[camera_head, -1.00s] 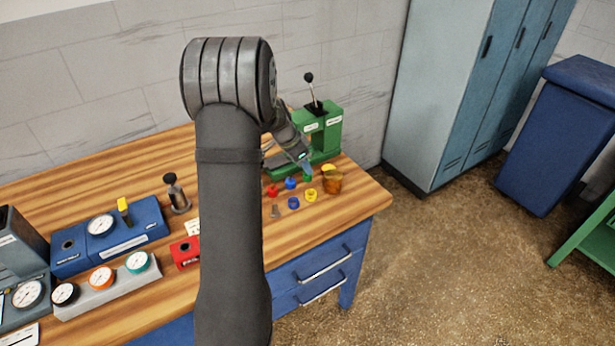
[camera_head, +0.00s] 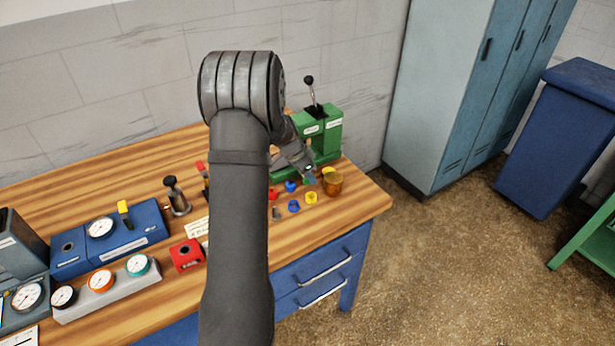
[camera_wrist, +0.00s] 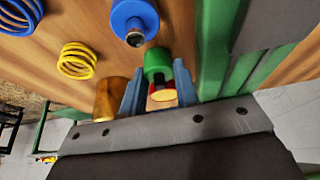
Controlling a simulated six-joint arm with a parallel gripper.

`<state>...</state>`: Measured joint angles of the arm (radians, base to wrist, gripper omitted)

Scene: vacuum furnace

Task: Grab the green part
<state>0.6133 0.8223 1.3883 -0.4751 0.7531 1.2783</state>
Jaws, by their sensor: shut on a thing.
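The green part (camera_wrist: 158,64) is a small cylinder. In the wrist view it sits between the two blue-grey fingers of my gripper (camera_wrist: 160,82), which are shut on it. In the head view my gripper (camera_head: 309,174) is low over the right end of the bench, beside the green press, and the green part (camera_head: 308,182) shows only as a small patch at the fingertips. I cannot tell whether the part still touches the bench.
The green press (camera_head: 322,130) stands close behind my gripper. An amber cup (camera_head: 333,184) is just right of it. A blue cylinder (camera_wrist: 135,18), a yellow spring (camera_wrist: 77,60) and a blue spring (camera_wrist: 20,14) lie nearby. The bench's right edge is close.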

